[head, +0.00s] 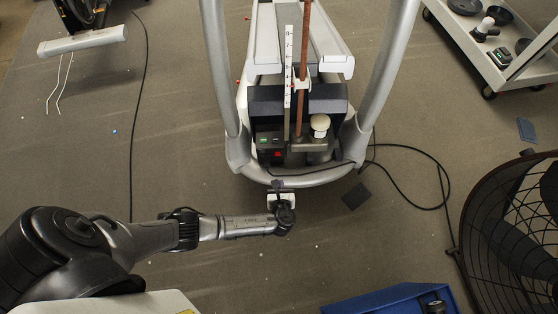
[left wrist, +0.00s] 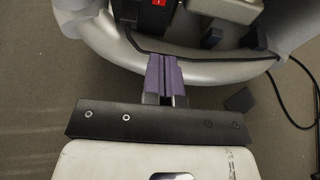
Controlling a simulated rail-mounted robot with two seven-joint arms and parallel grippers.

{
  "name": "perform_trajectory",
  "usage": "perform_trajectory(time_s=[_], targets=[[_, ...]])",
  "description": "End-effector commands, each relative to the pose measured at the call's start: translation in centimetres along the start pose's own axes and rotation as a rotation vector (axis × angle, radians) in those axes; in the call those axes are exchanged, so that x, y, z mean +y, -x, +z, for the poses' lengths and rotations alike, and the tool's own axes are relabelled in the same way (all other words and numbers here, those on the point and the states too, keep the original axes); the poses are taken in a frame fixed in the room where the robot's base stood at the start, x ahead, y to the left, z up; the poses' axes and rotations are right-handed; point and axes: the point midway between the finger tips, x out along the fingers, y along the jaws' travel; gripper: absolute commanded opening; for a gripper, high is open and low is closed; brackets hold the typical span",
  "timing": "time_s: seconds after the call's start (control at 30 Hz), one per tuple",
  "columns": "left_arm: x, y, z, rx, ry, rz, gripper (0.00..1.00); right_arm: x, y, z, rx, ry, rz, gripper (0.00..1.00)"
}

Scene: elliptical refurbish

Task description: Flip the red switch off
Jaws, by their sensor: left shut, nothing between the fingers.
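The red switch (head: 278,153) is on the dark lower panel of the elliptical (head: 262,146), below a small green light. It also shows at the top edge of the left wrist view (left wrist: 159,2), partly cut off by the frame. My left gripper (head: 277,184) is in front of the elliptical's curved grey base tube, on the near side of the switch and apart from it. In the left wrist view its two purple fingertips (left wrist: 164,75) are together, with nothing between them, and point toward the tube. My right gripper is not in view.
The grey base tube (head: 300,180) curves between my left gripper and the panel, with a black cable (head: 410,148) running to the right. A black fan (head: 515,230), a blue bin (head: 385,302) and a white cart (head: 480,45) stand at the right. Floor at left is mostly clear.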

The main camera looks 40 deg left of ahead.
Motion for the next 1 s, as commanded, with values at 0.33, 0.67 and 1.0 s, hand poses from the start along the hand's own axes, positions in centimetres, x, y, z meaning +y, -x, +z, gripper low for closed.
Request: perform_trajectory(time_s=[0.33,0.67,1.0], targets=[[0.0,-5.6,-0.4,-0.005,0.001,0.001,0.00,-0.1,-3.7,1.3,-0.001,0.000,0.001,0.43],[0.1,-11.0,0.3,-0.004,0.003,0.001,0.00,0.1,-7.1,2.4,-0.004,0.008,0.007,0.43],[0.1,-13.1,1.9,-0.002,0.001,0.001,0.00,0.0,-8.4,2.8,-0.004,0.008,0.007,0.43]])
